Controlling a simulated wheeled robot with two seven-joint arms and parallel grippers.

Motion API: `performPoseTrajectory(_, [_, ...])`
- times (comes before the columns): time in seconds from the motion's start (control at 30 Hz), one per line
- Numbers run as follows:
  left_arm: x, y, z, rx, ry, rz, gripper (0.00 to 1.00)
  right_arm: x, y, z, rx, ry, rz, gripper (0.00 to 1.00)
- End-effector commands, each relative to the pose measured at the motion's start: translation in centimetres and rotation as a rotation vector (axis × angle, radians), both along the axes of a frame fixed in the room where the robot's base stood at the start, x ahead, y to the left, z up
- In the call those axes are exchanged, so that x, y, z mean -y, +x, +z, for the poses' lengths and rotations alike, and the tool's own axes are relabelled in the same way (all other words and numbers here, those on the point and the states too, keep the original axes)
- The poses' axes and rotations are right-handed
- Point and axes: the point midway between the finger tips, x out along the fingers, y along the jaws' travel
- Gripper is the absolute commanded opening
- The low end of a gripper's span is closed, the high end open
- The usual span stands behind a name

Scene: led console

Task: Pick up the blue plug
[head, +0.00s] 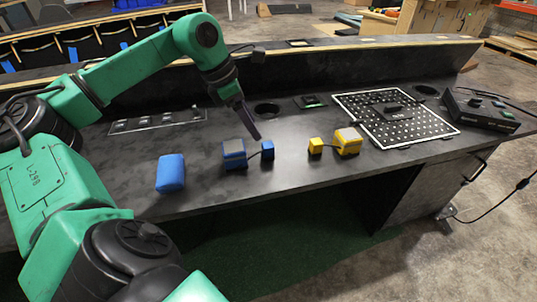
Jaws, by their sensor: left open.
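The blue plug (267,150) is a small blue block on the dark console top, left of the middle in the head view. A short dark cable links it to a larger blue box with a grey top (233,154) on its left. My left gripper (256,136) reaches down from the upper left, with its dark fingers just above and behind the plug. It is open, and nothing shows between its fingers. From this angle I cannot tell the exact gap to the plug. My right gripper is out of view.
A rounded blue block (171,173) lies to the left. A perforated black panel (370,108) and a black control box (480,111) are farther right. A raised ledge runs behind.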

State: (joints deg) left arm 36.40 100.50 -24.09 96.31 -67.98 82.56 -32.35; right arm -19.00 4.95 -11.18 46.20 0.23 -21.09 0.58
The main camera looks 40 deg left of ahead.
Motion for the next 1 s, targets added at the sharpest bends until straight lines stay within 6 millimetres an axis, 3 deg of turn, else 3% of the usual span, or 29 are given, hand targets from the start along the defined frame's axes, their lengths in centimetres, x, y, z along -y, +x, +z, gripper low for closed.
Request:
performPoseTrajectory(0.1, [0.7,0.9,-2.8,-0.003,-0.002,-0.002,0.72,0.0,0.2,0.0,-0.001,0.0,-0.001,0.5])
performPoseTrajectory(0.5, [2.1,3.3,-8.5,0.0,-0.002,-0.001,0.72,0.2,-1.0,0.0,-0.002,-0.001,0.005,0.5])
performPoseTrajectory(0.73, [2.2,3.5,-9.0,0.0,0.0,0.001,0.72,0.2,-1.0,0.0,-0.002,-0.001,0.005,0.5])
performPoseTrajectory(0.77, [2.2,3.5,-9.0,0.0,0.0,0.001,0.69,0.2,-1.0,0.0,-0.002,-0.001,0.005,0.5])
performPoseTrajectory(0.93, [2.2,3.5,-9.0,0.0,0.0,0.001,0.04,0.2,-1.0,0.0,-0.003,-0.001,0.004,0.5])
performPoseTrajectory(1.0, [2.2,3.5,-9.0,0.0,0.0,0.001,0.0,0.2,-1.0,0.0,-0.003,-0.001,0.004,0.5])
